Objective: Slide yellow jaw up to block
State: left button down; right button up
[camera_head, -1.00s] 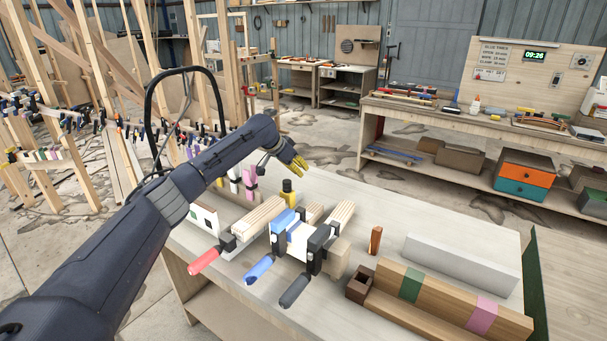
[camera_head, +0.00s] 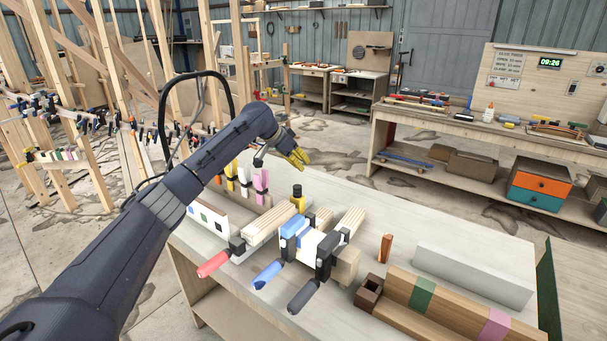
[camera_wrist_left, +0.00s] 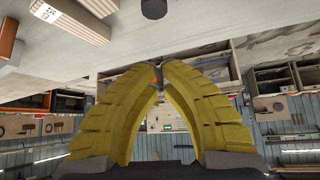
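A yellow upright piece with a black top (camera_head: 298,198), which looks like the yellow jaw, stands on the workbench behind the blue-handled clamp (camera_head: 291,230). My left gripper (camera_head: 300,157), with yellow fingers, is in the air above and beyond it, not touching it. In the left wrist view, its curved fingertips (camera_wrist_left: 160,68) meet with nothing visible between them. A dark round end (camera_wrist_left: 153,8) shows at the top edge there, perhaps the jaw's black top. Light wood strips (camera_head: 268,224) lie beside the jaw. I cannot tell which piece is the block. My right gripper is not in view.
Red-handled (camera_head: 214,264) and black-handled (camera_head: 303,296) clamps project toward the bench's front. A small upright brown piece (camera_head: 386,248), a pale grey block (camera_head: 474,273) and a long wooden beam with green and pink bands (camera_head: 450,304) lie to the right. Small upright clamps (camera_head: 246,180) stand at left.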

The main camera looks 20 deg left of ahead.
aim_at(297, 196)
pick_arm(q)
jog(key=x, duration=1)
jog(key=shift+s+a+r, duration=0.1)
jog(key=shift+s+a, duration=0.45)
jog(key=shift+s, duration=0.35)
jog(key=shift+s+a, duration=0.6)
jog(key=shift+s, duration=0.3)
